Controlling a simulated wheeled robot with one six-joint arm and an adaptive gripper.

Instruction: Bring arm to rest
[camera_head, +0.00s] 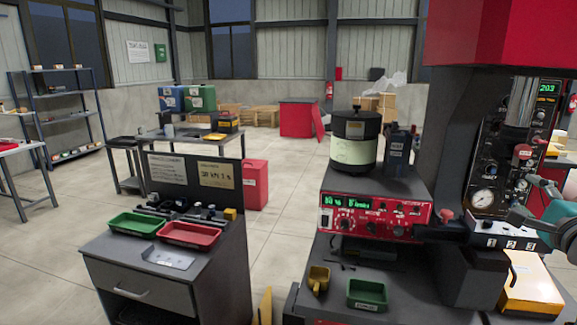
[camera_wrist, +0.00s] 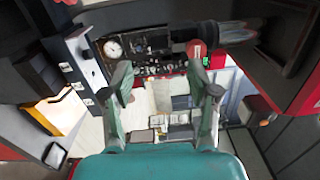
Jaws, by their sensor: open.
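My gripper (camera_wrist: 165,88) is open in the wrist view, with its two grey-green fingers apart and nothing between them. In the head view my gripper (camera_head: 522,202) reaches in from the right edge, beside the dark press column and just above the panel with the numbered buttons (camera_head: 503,243). That button panel also shows at the left of the wrist view (camera_wrist: 85,75), apart from the fingers. Most of my arm is outside the head view.
The gauge panel (camera_head: 484,198) is close to my gripper. The red-topped press (camera_head: 495,35) stands above. The bowl feeder (camera_head: 355,140) sits behind the red control box (camera_head: 375,215). A cabinet with a green tray (camera_head: 138,223) and red tray (camera_head: 190,234) stands left. Open floor lies between.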

